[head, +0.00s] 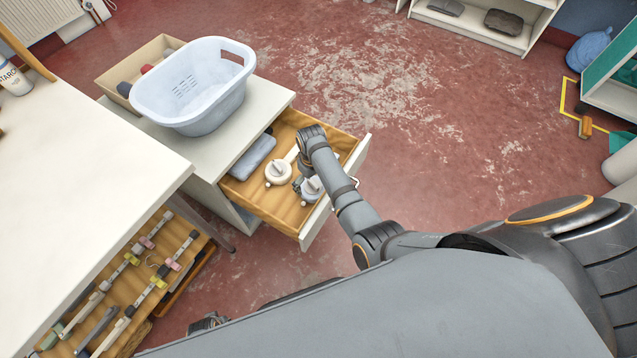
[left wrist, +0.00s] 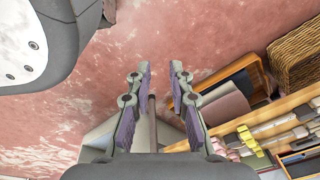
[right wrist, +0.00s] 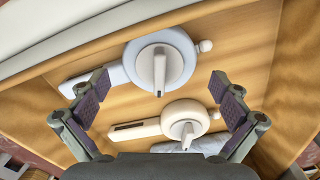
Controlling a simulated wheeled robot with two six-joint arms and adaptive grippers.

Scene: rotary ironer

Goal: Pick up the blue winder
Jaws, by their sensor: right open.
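The blue winder (right wrist: 160,62) is a pale blue disc with a white handle and a flat arm. It lies on the wooden floor of the open drawer; in the head view it (head: 312,188) is partly hidden by my right arm. A cream winder (right wrist: 184,120) lies beside it, also in the head view (head: 278,173). My right gripper (right wrist: 161,84) is open above the drawer, its fingers on either side of the blue winder in its view, holding nothing. My left gripper (left wrist: 160,70) is open and empty, low beside the table, away from the drawer.
A pale blue basket (head: 195,85) stands on the cabinet above. Red floor beyond the drawer is clear.

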